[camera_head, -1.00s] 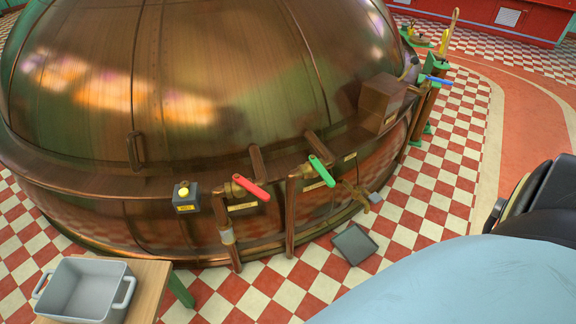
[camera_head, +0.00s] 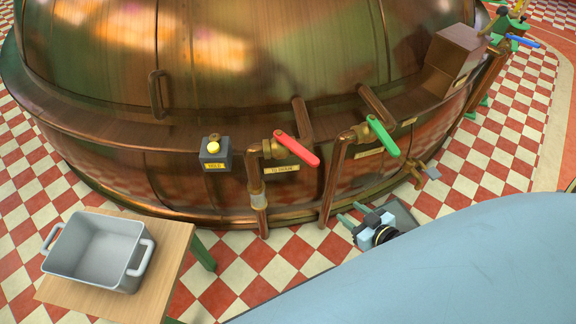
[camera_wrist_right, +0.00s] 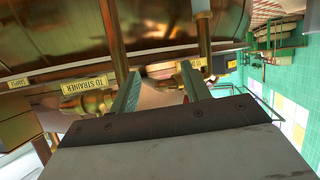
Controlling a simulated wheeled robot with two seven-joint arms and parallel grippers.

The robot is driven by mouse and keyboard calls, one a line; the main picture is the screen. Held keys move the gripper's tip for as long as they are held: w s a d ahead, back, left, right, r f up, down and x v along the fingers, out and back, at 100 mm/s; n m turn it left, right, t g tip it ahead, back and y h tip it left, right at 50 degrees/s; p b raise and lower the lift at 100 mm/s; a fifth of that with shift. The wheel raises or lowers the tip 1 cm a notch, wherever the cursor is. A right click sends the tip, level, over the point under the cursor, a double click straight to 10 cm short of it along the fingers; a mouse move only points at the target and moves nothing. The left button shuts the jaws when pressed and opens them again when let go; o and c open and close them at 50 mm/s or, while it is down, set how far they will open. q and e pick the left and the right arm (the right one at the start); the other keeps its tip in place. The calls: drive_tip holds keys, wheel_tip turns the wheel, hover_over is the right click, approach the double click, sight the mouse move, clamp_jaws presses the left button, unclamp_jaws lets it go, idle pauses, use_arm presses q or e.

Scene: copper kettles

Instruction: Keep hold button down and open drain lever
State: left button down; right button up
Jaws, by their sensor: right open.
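The hold button (camera_head: 213,147) is a yellow knob on a grey box at the front of the copper kettle. Right of it in the head view, a red lever (camera_head: 297,148) slants down to the right above a yellow label that seems to read "TO DRAIN". Farther right is a green lever (camera_head: 383,137). My right gripper (camera_head: 350,213) is low over the floor, below the levers and apart from them. In the right wrist view its two green fingers (camera_wrist_right: 160,72) are open, with pipework and a "TO STRAINER" label (camera_wrist_right: 92,85) beyond. My left gripper is out of view.
A grey two-handled pan (camera_head: 97,252) stands on a wooden table (camera_head: 172,262) at lower left. Copper pipes (camera_head: 333,185) run down beside the levers. Checkered floor (camera_head: 285,255) is open in front of the kettle.

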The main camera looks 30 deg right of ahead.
sight(305, 156)
drive_tip(key=w+a+r+n+t+y+b, duration=0.25)
drive_tip(key=w+r+t+y+b, duration=0.2)
drive_tip(key=r, duration=0.65)
drive_tip(key=shift+m+g+h, duration=0.25)
drive_tip(key=shift+m+h, duration=0.2)
drive_tip(key=b+x, duration=0.2)
drive_tip(key=x, duration=1)
drive_tip(key=shift+f, duration=0.1)
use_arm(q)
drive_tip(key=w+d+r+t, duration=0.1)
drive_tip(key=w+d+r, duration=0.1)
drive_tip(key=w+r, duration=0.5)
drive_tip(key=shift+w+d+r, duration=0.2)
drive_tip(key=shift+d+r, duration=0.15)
use_arm(e)
drive_tip(key=shift+w+a, duration=0.2)
drive_tip(key=shift+w, duration=0.4)
clamp_jaws()
